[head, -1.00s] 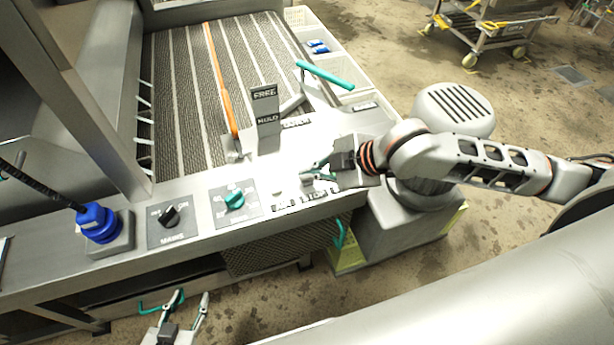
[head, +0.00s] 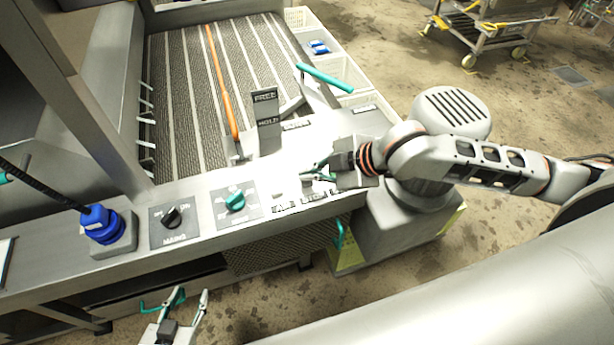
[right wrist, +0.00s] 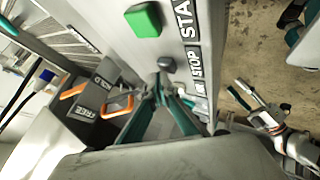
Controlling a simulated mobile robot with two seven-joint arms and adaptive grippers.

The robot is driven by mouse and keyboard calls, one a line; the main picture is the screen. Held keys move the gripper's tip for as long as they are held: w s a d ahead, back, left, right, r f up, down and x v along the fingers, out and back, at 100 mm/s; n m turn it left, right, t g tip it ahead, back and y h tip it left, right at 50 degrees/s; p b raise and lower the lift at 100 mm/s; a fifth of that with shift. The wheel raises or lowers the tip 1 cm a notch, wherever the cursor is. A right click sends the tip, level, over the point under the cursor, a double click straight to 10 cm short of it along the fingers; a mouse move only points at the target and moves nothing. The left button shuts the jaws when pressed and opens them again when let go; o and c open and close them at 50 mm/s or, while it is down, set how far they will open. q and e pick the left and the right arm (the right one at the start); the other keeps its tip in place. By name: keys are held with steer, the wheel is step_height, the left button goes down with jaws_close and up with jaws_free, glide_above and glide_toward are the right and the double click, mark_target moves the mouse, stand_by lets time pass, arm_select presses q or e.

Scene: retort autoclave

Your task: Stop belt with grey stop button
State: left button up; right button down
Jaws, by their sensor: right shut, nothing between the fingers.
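The grey stop button (right wrist: 167,64) shows in the right wrist view beside the STOP label (right wrist: 199,66). My right gripper (right wrist: 158,88) is shut and empty, its fingertips right by the button; I cannot tell whether they touch it. In the head view my right gripper (head: 307,174) is low over the bright, glare-washed end of the control panel, and the button is hard to make out there. My left gripper (head: 191,294) is open and empty below the panel's front edge.
A green button (right wrist: 144,20) is close beside the grey one. The panel also carries a teal knob (head: 236,202), a black mains switch (head: 172,216), a blue plug (head: 98,220) and a FREE/HOLD plate (head: 267,118). A teal-handled lever (head: 324,77) stands behind my right gripper.

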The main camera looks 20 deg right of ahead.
steer(key=shift+r+p, duration=0.5)
steer(key=shift+p, duration=0.1)
step_height(320, 180, up, 3)
steer(key=p, duration=0.3)
steer(key=shift+f, duration=0.2)
steer(key=shift+r+p, duration=0.9)
steer(key=shift+r, duration=0.35)
